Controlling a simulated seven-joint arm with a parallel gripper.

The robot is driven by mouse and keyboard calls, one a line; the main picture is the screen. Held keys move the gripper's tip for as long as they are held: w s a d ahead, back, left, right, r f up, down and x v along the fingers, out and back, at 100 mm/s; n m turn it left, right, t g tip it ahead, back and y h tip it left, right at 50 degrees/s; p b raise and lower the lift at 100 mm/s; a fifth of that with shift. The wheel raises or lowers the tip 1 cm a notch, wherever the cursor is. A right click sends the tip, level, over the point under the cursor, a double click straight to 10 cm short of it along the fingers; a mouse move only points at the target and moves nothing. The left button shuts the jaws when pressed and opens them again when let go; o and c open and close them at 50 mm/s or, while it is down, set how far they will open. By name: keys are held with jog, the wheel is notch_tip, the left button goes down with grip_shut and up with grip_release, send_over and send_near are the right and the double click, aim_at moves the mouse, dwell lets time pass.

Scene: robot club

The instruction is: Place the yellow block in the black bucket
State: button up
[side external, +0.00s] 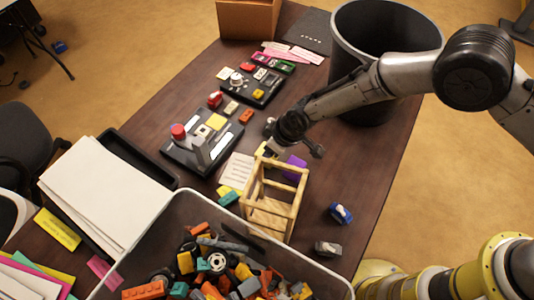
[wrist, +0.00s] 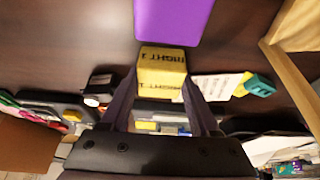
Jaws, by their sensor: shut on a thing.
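The yellow block (wrist: 162,62), with black lettering on it, sits between my gripper's two fingers (wrist: 161,88) in the wrist view. My gripper is shut on it. In the side view, a bit of the yellow block (side external: 261,149) shows at my gripper (side external: 269,148), low over the table behind the wooden frame; the rest is hidden. I cannot tell how far it is off the table. The black bucket (side external: 347,72) stands upright at the back right, behind my arm. Its wide mouth is open, and my arm crosses in front of its lower part.
A purple block (side external: 296,165) lies beside my gripper; it also shows in the wrist view (wrist: 172,18). A wooden frame (side external: 275,206) stands just in front. A clear bin (side external: 180,213) of parts is at the front. Control boxes (side external: 205,150) lie to the left.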

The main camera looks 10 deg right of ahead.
grip_shut()
jog(key=shift+r, duration=0.1)
